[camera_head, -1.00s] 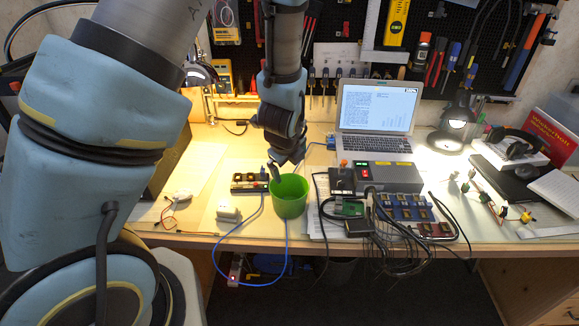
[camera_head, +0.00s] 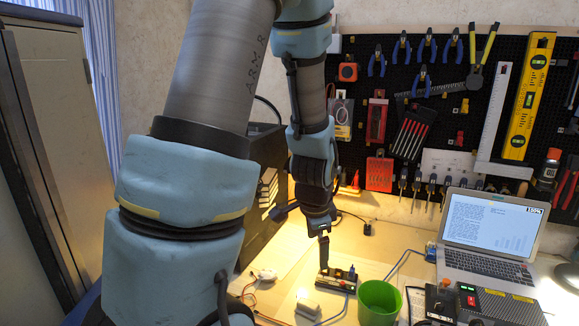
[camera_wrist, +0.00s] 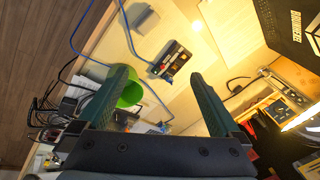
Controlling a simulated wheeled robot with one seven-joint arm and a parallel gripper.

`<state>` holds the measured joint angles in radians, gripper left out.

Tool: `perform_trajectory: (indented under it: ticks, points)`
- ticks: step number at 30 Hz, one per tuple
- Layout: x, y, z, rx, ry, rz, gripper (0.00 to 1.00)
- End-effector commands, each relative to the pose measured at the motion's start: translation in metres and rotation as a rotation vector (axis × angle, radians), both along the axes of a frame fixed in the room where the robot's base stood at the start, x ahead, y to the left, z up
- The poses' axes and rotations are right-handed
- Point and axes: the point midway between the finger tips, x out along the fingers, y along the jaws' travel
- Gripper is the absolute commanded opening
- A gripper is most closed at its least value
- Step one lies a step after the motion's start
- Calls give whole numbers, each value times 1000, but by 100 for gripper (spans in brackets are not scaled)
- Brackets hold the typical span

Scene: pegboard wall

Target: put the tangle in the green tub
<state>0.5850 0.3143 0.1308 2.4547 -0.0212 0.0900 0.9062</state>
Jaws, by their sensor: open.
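The green tub (camera_head: 379,303) stands on the bench at the lower edge of the head view. It also shows in the wrist view (camera_wrist: 131,94), partly hidden by a finger. My gripper (camera_head: 324,246) is open and empty, above the bench and left of the tub. Its two fingers are spread wide in the wrist view (camera_wrist: 163,98). Thin red wires (camera_head: 247,291) lie loose on the bench at the left. A dark heap of cables (camera_wrist: 46,108) shows at the left of the wrist view. I cannot tell which of these is the tangle.
A dark block with small parts (camera_head: 337,280) lies below my gripper, with a white plug-like box (camera_head: 307,304) in front. A blue cable (camera_wrist: 134,50) crosses the bench. A laptop (camera_head: 490,235) and a grey device (camera_head: 498,305) stand right of the tub.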

Motion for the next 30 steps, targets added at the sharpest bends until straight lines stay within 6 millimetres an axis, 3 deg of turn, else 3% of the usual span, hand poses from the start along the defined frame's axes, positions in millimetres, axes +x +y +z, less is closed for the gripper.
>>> perform_trajectory:
  ticks: [1, 6, 12, 17, 30]
  points:
    - [-1, 25, 10, -36, 28, 178, 100]
    - [-23, 88, 33, -128, 121, 728, 100]
    - [-47, 128, 49, -180, 174, 1132, 100]
    - [-54, 136, 52, -188, 186, 1230, 100]
    - [-54, 135, 52, -189, 186, 1230, 100]
